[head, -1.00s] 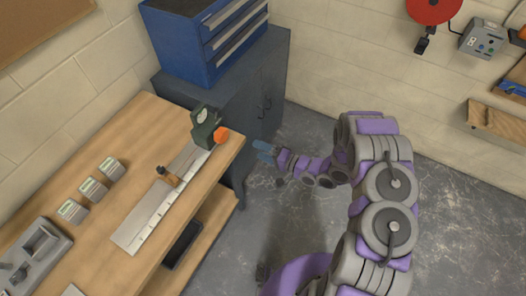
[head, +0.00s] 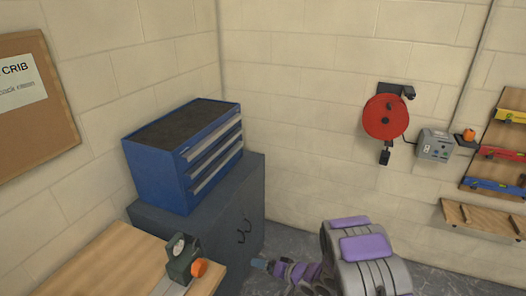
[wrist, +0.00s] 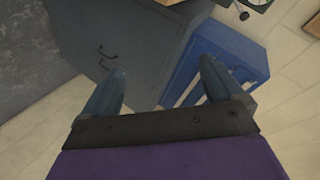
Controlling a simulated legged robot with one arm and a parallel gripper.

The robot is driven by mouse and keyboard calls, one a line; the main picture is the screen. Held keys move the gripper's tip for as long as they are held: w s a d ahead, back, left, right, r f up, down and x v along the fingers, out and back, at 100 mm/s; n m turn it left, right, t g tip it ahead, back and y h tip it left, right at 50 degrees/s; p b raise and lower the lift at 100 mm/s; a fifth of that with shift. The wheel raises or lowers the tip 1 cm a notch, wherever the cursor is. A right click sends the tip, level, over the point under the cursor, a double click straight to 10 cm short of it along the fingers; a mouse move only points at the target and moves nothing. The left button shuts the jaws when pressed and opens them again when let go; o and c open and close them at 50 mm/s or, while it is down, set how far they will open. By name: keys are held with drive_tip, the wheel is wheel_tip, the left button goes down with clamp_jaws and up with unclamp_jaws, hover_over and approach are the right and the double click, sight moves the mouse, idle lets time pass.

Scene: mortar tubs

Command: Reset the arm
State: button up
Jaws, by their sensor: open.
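My gripper (wrist: 158,88) is open and empty in the wrist view, with its two blue-grey fingers spread apart. Beyond the fingers are the dark grey cabinet (wrist: 150,45) and the blue drawer chest (wrist: 230,50), seen tilted. In the head view my purple and grey arm is at the bottom.
The blue drawer chest (head: 172,172) stands on the dark cabinet (head: 250,200) in the corner. A green device with an orange knob (head: 180,262) sits at the bench's end. A red reel (head: 385,117), a grey box (head: 435,145) and shelves (head: 485,218) are on the right wall.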

drive_tip(key=w+d+r+t+h+b, duration=0.1)
drive_tip(key=d+r+h, duration=0.3)
drive_tip(key=d, duration=0.3)
drive_tip(key=w+d+r+h+b, duration=0.1)
drive_tip(key=w+d+r+h, duration=0.1)
drive_tip(key=d+r+h, duration=0.3)
drive_tip(key=s+d+r+g+h+b, duration=0.2)
drive_tip(key=s+d+r+h, duration=0.2)
drive_tip(key=s+d+r, duration=0.45)
drive_tip(key=s+a+r+g+y+b, duration=0.1)
drive_tip(key=s+a+g, duration=0.1)
drive_tip(key=s, duration=1)
drive_tip(key=s+a+r+g+y+b, duration=0.1)
drive_tip(key=s+a+r+g, duration=0.1)
drive_tip(key=s, duration=1.1)
drive_tip(key=s+a+r+g+b, duration=0.1)
drive_tip(key=s+a+g, duration=0.2)
drive_tip(key=s, duration=0.9)
drive_tip(key=shift+s+a+r+n+g+y, duration=0.2)
drive_tip(key=shift+s+a+n+g+y, duration=0.15)
drive_tip(key=shift+g, duration=0.25)
drive_tip(key=shift+w+d, duration=0.1)
drive_tip(key=shift+w, duration=0.1)
